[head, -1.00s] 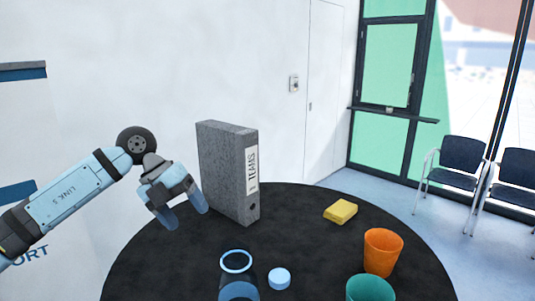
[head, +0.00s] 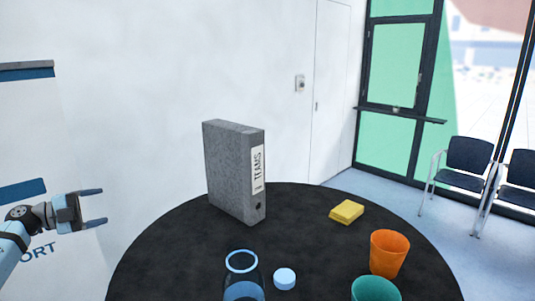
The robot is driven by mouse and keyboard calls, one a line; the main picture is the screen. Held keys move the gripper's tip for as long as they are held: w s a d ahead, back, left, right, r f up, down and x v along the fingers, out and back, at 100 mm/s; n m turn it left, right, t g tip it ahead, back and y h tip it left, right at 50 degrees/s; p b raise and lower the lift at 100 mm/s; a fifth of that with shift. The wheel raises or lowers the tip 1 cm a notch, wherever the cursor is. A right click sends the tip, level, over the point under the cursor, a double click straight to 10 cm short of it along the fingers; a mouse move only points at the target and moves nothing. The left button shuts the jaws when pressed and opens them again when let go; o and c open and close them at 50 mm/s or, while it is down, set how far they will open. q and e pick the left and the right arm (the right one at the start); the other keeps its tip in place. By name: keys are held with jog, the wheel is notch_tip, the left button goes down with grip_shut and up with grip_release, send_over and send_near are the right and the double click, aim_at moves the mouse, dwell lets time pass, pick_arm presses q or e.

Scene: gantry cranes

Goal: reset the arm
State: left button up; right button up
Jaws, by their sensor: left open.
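My left gripper (head: 93,207) is at the left side of the head view, off the left edge of the black round table. Its two fingers point right and stand apart, with nothing between them. The arm behind it comes in from the lower left corner. My right gripper does not show in this view.
On the black table (head: 170,255) stand a grey binder (head: 228,172), a yellow sponge (head: 346,211), an orange cup (head: 388,252), a green cup (head: 375,290), a clear jar with a blue rim (head: 242,280) and a blue lid (head: 285,279). Chairs (head: 468,160) stand at the right.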

pick_arm(q)
jog(key=w+a+r+n+t+y, duration=0.65)
jog(key=a+n+t+y, duration=0.3)
jog(key=n+t, duration=0.3)
jog(key=a+f+n+g+y, duration=0.4)
jog(key=a+f+n+y, duration=0.1)
jog(key=a+n+y, duration=0.5)
jog(key=s+d+f+m+g+h, duration=0.1)
jog(key=s+d+f+h, duration=0.1)
jog(key=s+d+f, duration=0.55)
jog(key=s+d+f+m+g+h, duration=0.1)
jog(key=s+d+f+g+h, duration=0.15)
jog(key=d+f, duration=0.9)
jog(key=s+d+f+m+h, duration=0.1)
jog(key=s+d+f, duration=0.6)
jog(key=f, duration=0.5)
jog(key=s+d+f+n+g+h, duration=0.1)
jog(key=s+d+f, duration=0.3)
jog(key=s+d, duration=0.4)
jog(key=s+d+f+n+g+h, duration=0.1)
jog(key=s+d+f, duration=0.4)
jog(key=s, duration=0.4)
jog(key=s+d+r+n+g+p, duration=0.1)
jog(key=s+d+r+p, duration=0.1)
jog(key=s+d, duration=0.4)
jog(key=shift+s+d+r+h+p, duration=0.2)
jog(key=shift+s+r+h+p, duration=0.3)
jog(key=shift+s, duration=1.7)
